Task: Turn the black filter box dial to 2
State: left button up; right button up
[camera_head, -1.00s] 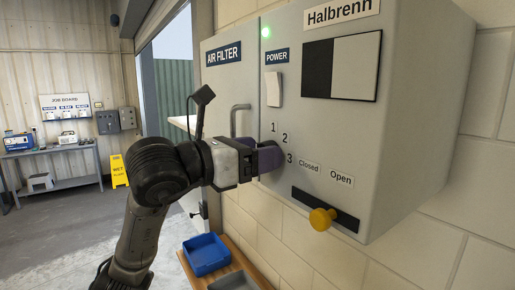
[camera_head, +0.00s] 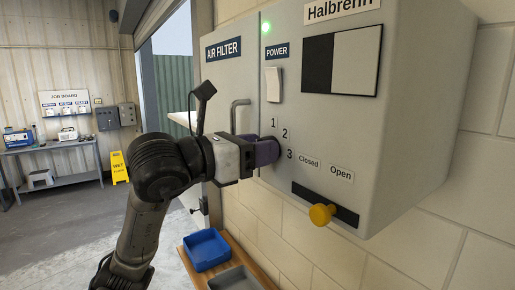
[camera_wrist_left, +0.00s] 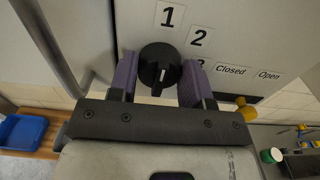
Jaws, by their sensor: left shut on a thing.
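The black filter box dial (camera_wrist_left: 157,66) sits on the front of the grey box (camera_head: 400,140), below and left of the printed 1, 2 and 3. My left gripper (camera_head: 268,151) is shut on the dial, with a purple finger on each side of it in the left wrist view. A white mark on the dial's face shows near its middle right and runs roughly up and down; which number it points at I cannot tell. My right gripper is not in view.
A door handle (camera_head: 234,114) stands out just left of my gripper. A white power switch (camera_head: 274,85) is above it. A yellow knob (camera_head: 322,214) on a slot marked Closed and Open sticks out at lower right. A blue tray (camera_head: 206,251) lies on the bench below.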

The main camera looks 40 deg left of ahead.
pick_arm(q)
jog(key=m+b, duration=0.1)
jog(key=m, duration=0.2)
jog(key=shift+m, duration=0.4)
jog(key=shift+s+d+m+b, duration=0.1)
jog(key=shift+m+b, duration=0.5)
jog(key=shift+m, duration=2)
jog(key=o, duration=0.9)
